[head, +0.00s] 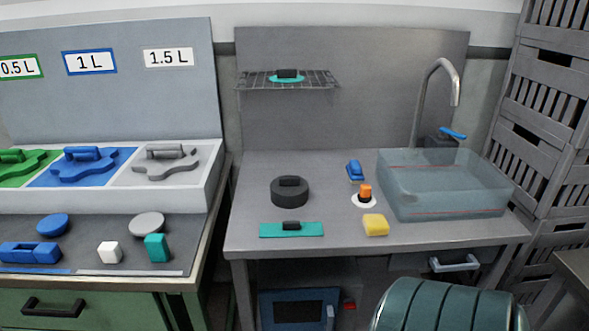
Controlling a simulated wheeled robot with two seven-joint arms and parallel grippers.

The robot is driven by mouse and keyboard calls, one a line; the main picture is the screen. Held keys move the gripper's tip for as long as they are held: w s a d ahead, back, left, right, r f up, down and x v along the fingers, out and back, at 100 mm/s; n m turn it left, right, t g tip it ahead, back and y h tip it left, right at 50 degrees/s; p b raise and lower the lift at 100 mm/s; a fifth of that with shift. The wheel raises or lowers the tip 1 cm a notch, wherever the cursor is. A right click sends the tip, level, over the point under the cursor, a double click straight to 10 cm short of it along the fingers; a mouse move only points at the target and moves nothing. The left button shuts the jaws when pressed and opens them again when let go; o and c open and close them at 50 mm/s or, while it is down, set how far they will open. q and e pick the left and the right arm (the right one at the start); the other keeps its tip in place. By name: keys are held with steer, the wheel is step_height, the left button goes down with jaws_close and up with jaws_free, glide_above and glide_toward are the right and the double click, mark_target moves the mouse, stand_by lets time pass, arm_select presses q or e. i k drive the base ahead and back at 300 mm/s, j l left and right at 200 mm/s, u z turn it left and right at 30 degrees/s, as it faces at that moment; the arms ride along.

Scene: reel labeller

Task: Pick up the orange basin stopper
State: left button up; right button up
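The orange stopper (365,188) stands upright on the grey sink table, left of the clear bluish basin (440,185). It has an orange top and a dark band below. Nothing covers the stopper from this view. Neither my left nor my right gripper is in view.
Near the stopper are a blue-handled item (355,171), a yellow sponge (376,226), a dark round weight (289,193) and a teal plate (306,230). A faucet (440,90) rises behind the basin. A teal ribbed drum (440,308) stands in front of the table.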

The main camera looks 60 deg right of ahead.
mark_target(363, 196)
steer(key=z, duration=2.2)
